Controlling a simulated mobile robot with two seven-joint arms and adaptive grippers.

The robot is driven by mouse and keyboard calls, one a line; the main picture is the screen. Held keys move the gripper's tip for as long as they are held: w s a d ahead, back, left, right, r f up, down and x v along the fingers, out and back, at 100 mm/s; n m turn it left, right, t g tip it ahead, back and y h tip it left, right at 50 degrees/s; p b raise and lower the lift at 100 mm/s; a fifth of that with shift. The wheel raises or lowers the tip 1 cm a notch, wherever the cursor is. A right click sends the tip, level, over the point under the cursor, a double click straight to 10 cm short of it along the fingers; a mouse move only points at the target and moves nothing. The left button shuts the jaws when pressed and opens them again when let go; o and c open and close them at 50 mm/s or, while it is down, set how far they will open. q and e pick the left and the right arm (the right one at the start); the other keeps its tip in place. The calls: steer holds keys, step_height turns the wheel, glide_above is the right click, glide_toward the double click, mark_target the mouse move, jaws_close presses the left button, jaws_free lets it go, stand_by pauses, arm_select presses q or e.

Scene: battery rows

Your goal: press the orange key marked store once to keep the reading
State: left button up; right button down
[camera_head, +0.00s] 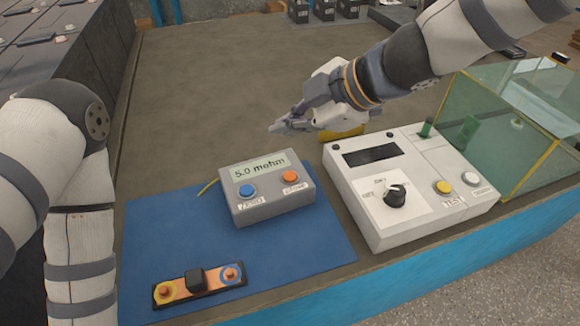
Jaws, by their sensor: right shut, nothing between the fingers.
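A small grey meter (270,205) sits on a blue mat (165,230); its display (260,167) shows a reading that looks like 5.0 with a unit. On its top are an orange key (290,177) at the right and a blue key (247,191) at the left, each with a small label too blurred to read surely. My right gripper (280,128) is shut and empty, behind and above the meter, apart from the keys and pointing left. My left arm shows at the left edge; its gripper is out of the picture.
A larger white tester (425,220) with a black knob (395,195) and yellow button (442,187) stands right of the meter. A strip with two terminals (200,284) lies at the mat's front. The bench behind is mostly clear.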

arm_select(q)
steer(key=shift+s, duration=0.1)
arm_select(e)
steer(key=shift+s, duration=0.1)
glide_above(289, 179)
step_height(289, 179, down, 7)
steer(key=shift+f+b, duration=0.1)
steer(key=shift+b, duration=0.3)
arm_select(q)
steer(key=shift+s+f+g, duration=0.3)
steer(key=shift+s+f, duration=0.3)
steer(key=shift+f, duration=0.05)
arm_select(e)
steer(key=shift+f, duration=0.9)
steer(key=shift+f, duration=0.4)
